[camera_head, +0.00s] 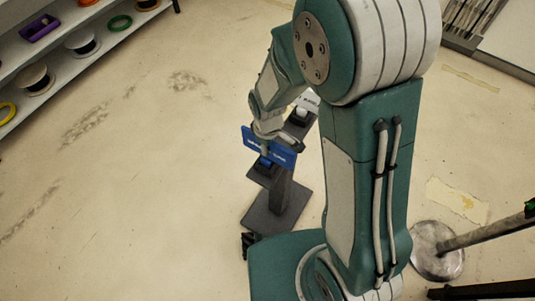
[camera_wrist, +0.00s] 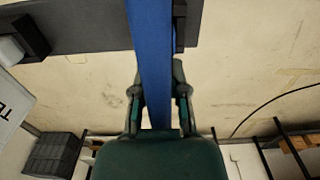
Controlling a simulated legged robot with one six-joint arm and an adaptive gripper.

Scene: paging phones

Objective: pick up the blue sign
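The blue sign (camera_head: 270,146) is a flat panel with small white lettering, tilted down to the right in the head view. It stands beside the upper part of a dark stand (camera_head: 268,215) with a flat square base. In the wrist view the blue sign (camera_wrist: 150,45) shows as a long narrow strip, nearly edge-on, running between the fingers. My gripper (camera_wrist: 160,90) has one finger against each side of it, with no clear gap showing. In the head view my gripper is at the sign, partly hidden by my arm.
Shelves (camera_head: 75,62) with spools and a purple bin (camera_head: 40,28) stand at the upper left. A round metal base with a post (camera_head: 437,250) is at the lower right. A dark bar (camera_wrist: 80,27) crosses behind the sign in the wrist view. The left floor is clear.

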